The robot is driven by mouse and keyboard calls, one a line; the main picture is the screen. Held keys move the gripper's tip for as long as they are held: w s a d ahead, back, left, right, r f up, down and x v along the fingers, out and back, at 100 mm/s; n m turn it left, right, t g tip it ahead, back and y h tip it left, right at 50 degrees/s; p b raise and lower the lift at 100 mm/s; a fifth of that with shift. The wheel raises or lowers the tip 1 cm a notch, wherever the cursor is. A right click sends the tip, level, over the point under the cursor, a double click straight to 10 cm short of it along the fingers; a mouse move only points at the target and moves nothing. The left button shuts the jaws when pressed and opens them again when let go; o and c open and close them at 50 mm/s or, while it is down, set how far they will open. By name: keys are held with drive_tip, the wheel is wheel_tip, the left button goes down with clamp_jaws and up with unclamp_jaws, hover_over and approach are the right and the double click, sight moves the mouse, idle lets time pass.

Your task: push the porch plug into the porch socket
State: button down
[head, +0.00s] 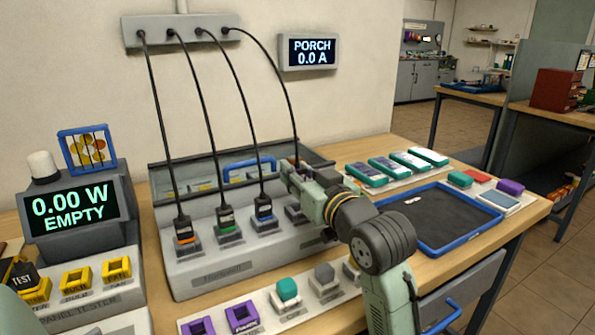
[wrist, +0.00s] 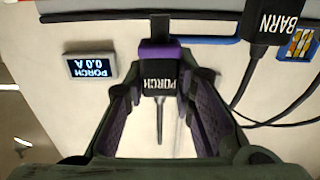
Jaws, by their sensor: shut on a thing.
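The porch plug (wrist: 160,77) shows in the wrist view as a black body with a PORCH label and a purple band, its cable trailing away. My gripper (wrist: 161,88) is shut on it, one finger at each side. In the head view my gripper (head: 293,178) is above the right end of the grey socket unit, at the end of the rightmost cable, and hides most of the plug. The porch socket (head: 295,213) is the rightmost on the unit, below my gripper and partly covered by it. Whether the plug touches the socket cannot be told.
The BARN plug (wrist: 277,25) is close beside my gripper. The wall display (head: 312,52) reads PORCH 0.0 A. A blue-rimmed tray (head: 440,249) lies right of the unit.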

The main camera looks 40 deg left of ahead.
drive_tip(key=shift+f+b, duration=1.05)
drive_tip(key=shift+f, duration=0.55)
drive_tip(key=shift+d, duration=0.1)
drive_tip(key=shift+f, duration=0.15)
idle(0.4)
drive_tip(key=shift+r+p, duration=0.2)
drive_tip(key=shift+p, duration=0.1)
drive_tip(key=shift+r+p, duration=0.6)
drive_tip(key=shift+r, duration=0.05)
drive_tip(key=shift+f+b, duration=0.35)
drive_tip(key=shift+f, duration=0.25)
idle(1.3)
drive_tip(key=shift+r+p, duration=0.5)
drive_tip(key=shift+r, duration=0.15)
